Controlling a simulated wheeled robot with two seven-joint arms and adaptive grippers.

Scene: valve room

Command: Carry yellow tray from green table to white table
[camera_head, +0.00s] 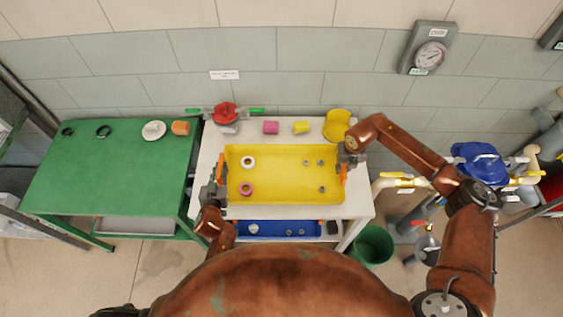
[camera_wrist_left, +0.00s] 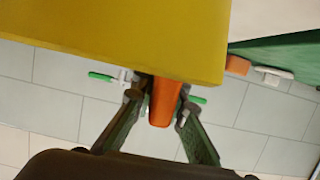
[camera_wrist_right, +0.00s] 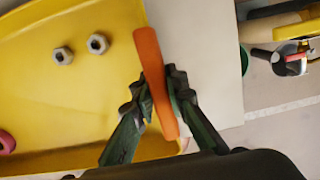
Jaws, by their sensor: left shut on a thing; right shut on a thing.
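The yellow tray (camera_head: 285,196) is over the white table (camera_head: 355,200); I cannot tell whether it touches the top. In it lie a white ring (camera_head: 248,162), a pink ring (camera_head: 246,188) and several small nuts (camera_wrist_right: 97,43). My left gripper (camera_head: 217,188) is shut on the orange handle (camera_wrist_left: 164,103) at the tray's left end. My right gripper (camera_head: 346,160) is shut on the orange handle (camera_wrist_right: 156,82) at its right end. The green table (camera_head: 110,175) stands to the left, with no tray on its top.
A red valve (camera_head: 226,112), a pink cylinder (camera_head: 270,127), a yellow cylinder (camera_head: 301,127) and a yellow container (camera_head: 337,124) stand along the white table's back. A blue tray (camera_head: 275,229) is below its top. A green bucket (camera_head: 372,245) and pipes are at the right.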

